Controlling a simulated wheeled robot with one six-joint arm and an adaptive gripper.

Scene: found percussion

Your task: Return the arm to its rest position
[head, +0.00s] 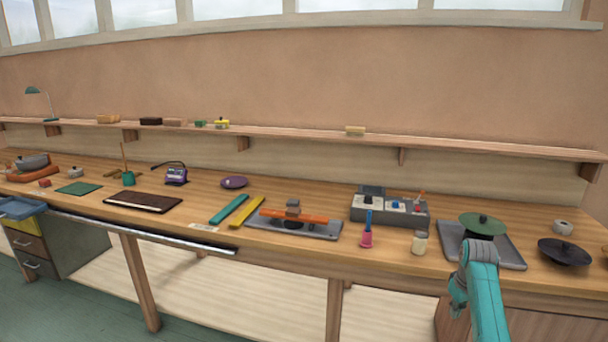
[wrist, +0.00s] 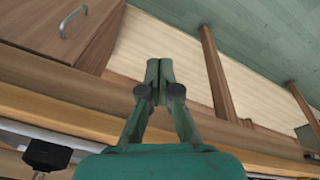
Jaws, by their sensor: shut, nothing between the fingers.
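My gripper (wrist: 160,66) is in the middle of the wrist view. Its two dark green fingers meet at the tips, with nothing between them. It hangs in front of the bench's front edge and touches nothing that I can see. In the head view my teal arm stands at the lower right, in front of the bench; the fingers cannot be made out there.
The long wooden bench (head: 370,262) has a grey tray with a green disc (head: 482,224), a black disc (head: 565,252), a white jar (head: 419,242) and a pink bell (head: 366,238) near my arm. In the wrist view a drawer handle (wrist: 72,20) shows close by.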

